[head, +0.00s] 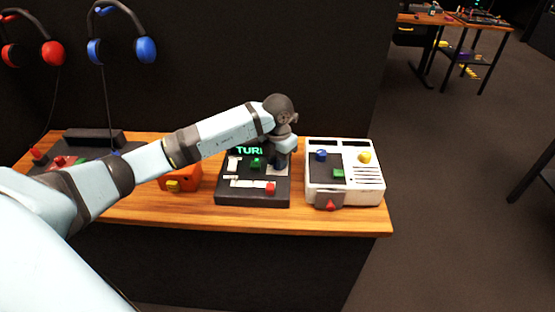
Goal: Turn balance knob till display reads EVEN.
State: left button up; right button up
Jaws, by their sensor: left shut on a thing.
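The black panel (228,195) lies on the wooden desk. Its display (249,150) shows green letters that begin "TUR"; my left arm covers the rest. My left gripper (281,163) points down over the panel's upper right corner, just right of the display. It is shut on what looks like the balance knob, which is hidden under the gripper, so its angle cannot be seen. A green control (256,163) and a red control (270,187) on the same panel stand clear of the gripper. My right gripper is not in view.
A white panel (318,178) with blue, green, yellow and red controls stands close on the right. An orange box (178,182) with a yellow button is on the left. Red (52,53) and blue headphones (146,50) hang behind. The desk (225,215) is bare along its front.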

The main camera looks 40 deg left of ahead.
pick_arm(q)
jog(key=m+b, duration=0.1)
jog(key=m, duration=0.2)
jog(key=m+b, duration=0.1)
jog(key=m, duration=0.2)
jog(key=shift+m, duration=0.4)
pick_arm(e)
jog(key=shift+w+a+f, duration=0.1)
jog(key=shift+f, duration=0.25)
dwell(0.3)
pick_arm(q)
jog(key=o, duration=0.9)
jog(key=shift+r, duration=0.1)
notch_tip(320, 180, up, 14)
jog(key=shift+f+p, duration=0.15)
jog(key=shift+p, duration=0.3)
